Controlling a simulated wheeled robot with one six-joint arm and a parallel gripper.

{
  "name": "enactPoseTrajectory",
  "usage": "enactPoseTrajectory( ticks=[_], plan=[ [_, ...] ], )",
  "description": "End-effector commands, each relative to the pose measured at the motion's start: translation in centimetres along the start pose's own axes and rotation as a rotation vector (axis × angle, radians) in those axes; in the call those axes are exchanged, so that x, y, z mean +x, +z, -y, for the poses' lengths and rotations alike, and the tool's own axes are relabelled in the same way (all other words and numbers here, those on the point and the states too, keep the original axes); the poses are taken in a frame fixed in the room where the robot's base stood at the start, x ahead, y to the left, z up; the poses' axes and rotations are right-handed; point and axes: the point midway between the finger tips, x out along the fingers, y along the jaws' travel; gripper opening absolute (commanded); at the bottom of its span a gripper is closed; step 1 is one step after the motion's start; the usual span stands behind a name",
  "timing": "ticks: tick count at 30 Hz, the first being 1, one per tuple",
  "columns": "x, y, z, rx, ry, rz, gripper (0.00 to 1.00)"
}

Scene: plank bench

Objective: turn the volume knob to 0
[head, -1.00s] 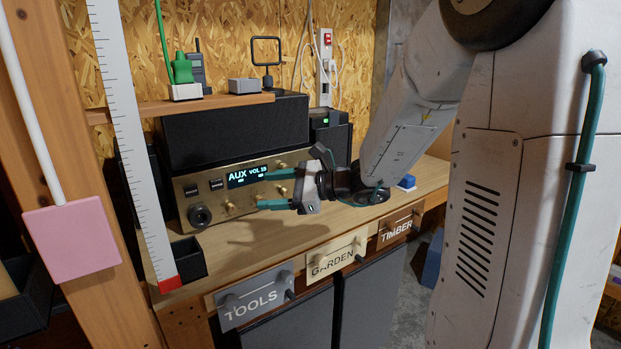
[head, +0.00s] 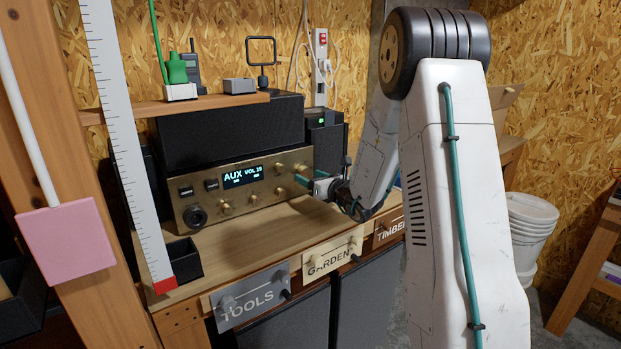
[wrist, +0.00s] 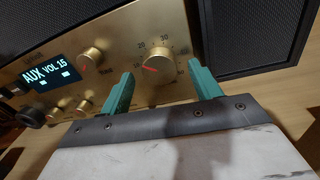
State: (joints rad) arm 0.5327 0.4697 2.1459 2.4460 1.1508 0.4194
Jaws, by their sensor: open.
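The brass amplifier (head: 205,212) stands on the bench, its display (head: 245,174) lit with AUX and a volume reading. The wrist view shows the display (wrist: 50,74) as VOL 15. The round brass volume knob (wrist: 158,62) has a red pointer aimed toward the lower left, with scale numbers such as 20 and 30 above it. My gripper (wrist: 165,72) is open, its two teal fingers on either side of the knob with visible gaps. I cannot tell the remaining depth to the panel. In the head view my gripper (head: 309,176) is at the amplifier's right end.
Smaller brass knobs (wrist: 91,57) sit left of the volume knob. A black speaker (wrist: 250,35) stands close right of the amplifier. A shelf (head: 180,105) runs above. Signed drawers for TOOLS (head: 250,297), GARDEN and TIMBER line the bench front.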

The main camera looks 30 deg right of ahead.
Motion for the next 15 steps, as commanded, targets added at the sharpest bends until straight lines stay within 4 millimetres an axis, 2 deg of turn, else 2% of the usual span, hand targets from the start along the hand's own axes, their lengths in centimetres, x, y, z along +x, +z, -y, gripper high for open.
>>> enactPoseTrajectory(
  ticks=[9, 10, 12, 15],
  plan=[
    [0.53, 0.04, -0.06, 0.000, 0.001, 0.001, 0.63],
    [0.53, 0.04, -0.06, 0.000, 0.001, 0.001, 0.60],
    [0.52, 0.04, -0.06, -0.001, 0.001, 0.001, 0.41],
    [0.51, 0.04, -0.06, -0.001, 0.001, 0.001, 0.18]
  ],
)
